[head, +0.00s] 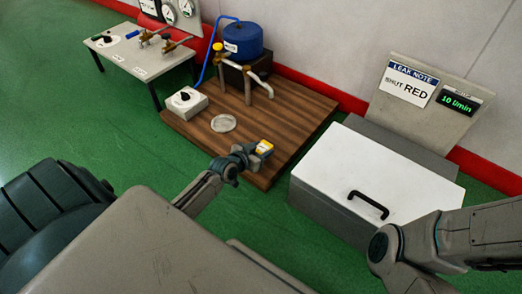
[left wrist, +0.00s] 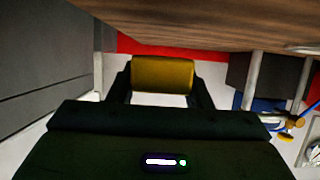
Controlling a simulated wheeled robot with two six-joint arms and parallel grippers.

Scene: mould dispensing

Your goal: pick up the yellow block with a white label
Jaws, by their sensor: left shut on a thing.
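The yellow block (head: 264,148) with a white label shows in the head view at the front right part of the wooden board. My left gripper (head: 251,152) is shut on it. In the left wrist view the yellow block (left wrist: 163,73) sits between the two dark fingers (left wrist: 162,88), and its label cannot be made out there. Whether the block touches the board cannot be told. My right arm comes in at the lower right of the head view, and its gripper is not visible.
The wooden board (head: 290,120) carries a blue tank (head: 243,40), a yellow-handled tap (head: 217,47), a white knob box (head: 187,102) and a round grey disc (head: 223,123). A white-lidded box (head: 365,180) with a black handle stands to the right. A small table (head: 130,60) stands at the back left.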

